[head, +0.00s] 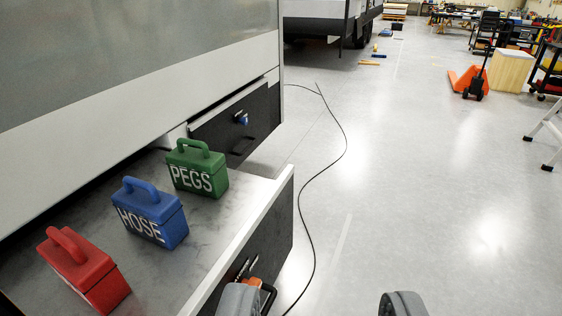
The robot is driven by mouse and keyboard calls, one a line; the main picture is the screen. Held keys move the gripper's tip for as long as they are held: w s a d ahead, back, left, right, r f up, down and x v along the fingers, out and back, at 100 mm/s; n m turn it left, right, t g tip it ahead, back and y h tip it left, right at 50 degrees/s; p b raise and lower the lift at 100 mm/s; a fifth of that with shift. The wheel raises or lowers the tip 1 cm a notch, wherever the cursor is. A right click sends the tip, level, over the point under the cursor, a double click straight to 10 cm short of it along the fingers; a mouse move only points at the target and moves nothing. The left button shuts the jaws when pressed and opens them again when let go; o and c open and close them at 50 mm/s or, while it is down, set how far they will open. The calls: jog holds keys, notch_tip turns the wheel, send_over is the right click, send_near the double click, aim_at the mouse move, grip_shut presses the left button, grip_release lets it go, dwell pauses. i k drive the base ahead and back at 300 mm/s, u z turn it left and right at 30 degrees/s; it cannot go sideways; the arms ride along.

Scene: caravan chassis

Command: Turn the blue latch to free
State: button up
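The blue latch (241,118) is small and sits on the dark front of the far drawer (262,112), above a dark handle. Its exact position is too small to tell. My gripper (320,304) shows at the bottom edge, its two grey fingertips wide apart with only floor between them. It is open and empty, well nearer than the latch and to its lower right. The left fingertip is beside an orange latch (253,283) on the near drawer's front and partly covers that area; I cannot tell whether they touch.
The near drawer (262,222) stands out with a red case (85,270), a blue HOSE case (150,212) and a green PEGS case (197,167) on top. A black cable (343,150) crosses the open floor. An orange pallet jack (468,80) stands far off at right.

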aim_at(244, 121)
jog(key=u, duration=0.15)
jog(key=i, duration=1)
jog(key=z, duration=0.15)
jog(key=k, duration=1.05)
jog(key=z, duration=1)
jog(key=i, duration=2.65)
jog(key=u, duration=0.85)
jog(key=i, duration=1.1)
jog(key=u, duration=1.1)
jog(key=i, duration=0.55)
jog(key=u, duration=0.25)
